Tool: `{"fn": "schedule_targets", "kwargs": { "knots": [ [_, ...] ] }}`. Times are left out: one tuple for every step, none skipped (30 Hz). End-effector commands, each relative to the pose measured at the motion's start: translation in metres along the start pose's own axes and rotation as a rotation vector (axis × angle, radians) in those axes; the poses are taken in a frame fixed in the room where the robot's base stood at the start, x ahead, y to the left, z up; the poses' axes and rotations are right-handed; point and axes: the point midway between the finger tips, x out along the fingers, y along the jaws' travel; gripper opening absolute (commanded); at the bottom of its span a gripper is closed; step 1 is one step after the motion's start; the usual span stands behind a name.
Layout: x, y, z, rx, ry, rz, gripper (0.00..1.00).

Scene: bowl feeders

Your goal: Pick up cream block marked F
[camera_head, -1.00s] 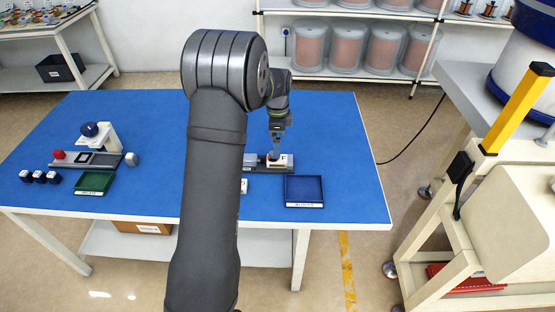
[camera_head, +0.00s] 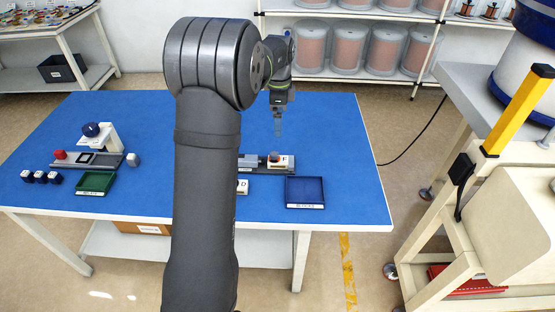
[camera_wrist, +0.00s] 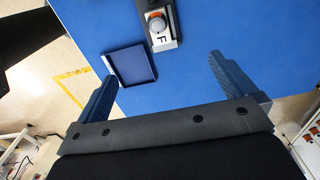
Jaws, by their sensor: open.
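My gripper (camera_head: 278,132) is raised above the table over the fixture, apart from the block. In the wrist view its two fingers (camera_wrist: 163,68) are spread wide with nothing between them. The block lies ahead of the fingertips there.
A dark blue tray (camera_head: 304,205) stands in front of the fixture, to the right. A cream block marked D (camera_head: 243,187) is partly hidden by my arm. At left are a green tray (camera_head: 95,191), dark blue blocks and another fixture.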

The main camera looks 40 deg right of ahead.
Motion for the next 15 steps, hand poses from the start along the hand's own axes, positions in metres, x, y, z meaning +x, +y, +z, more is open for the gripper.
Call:
{"fn": "schedule_targets", "kwargs": {
  "knots": [
    [-0.0038,-0.0003,0.0,0.0,0.0,-0.002,1.0],
    [-0.0052,-0.0002,0.0,0.0,0.0,-0.001,1.0],
    [-0.0064,0.0,0.0,0.0,0.0,-0.001,1.0],
    [-0.0069,0.0,0.0,0.0,0.0,0.0,1.0],
    [-0.0072,0.0001,0.0,0.0,0.0,0.0,1.0],
    [-0.0072,0.0001,0.0,0.0,0.0,0.0,1.0],
    [-0.0071,0.0002,0.0,0.0,0.0,0.0,1.0],
    [-0.0071,0.0001,0.0,0.0,0.0,0.0,1.0],
    [-0.007,0.0001,0.0,0.0,0.0,0.0,1.0],
    [-0.0069,0.0001,0.0,0.0,0.0,0.0,1.0],
    [-0.0069,0.0001,0.0,0.0,0.0,0.0,0.96],
    [-0.0068,0.0001,0.0,0.0,0.0,0.0,0.88],
    [-0.0068,0.0001,0.0,0.0,0.0,0.0,0.82],
    [-0.0067,0.0001,0.0,0.0,0.0,0.0,0.76],
    [-0.0067,0.0001,0.0,0.0,0.0,0.0,0.69]
  ]
}}
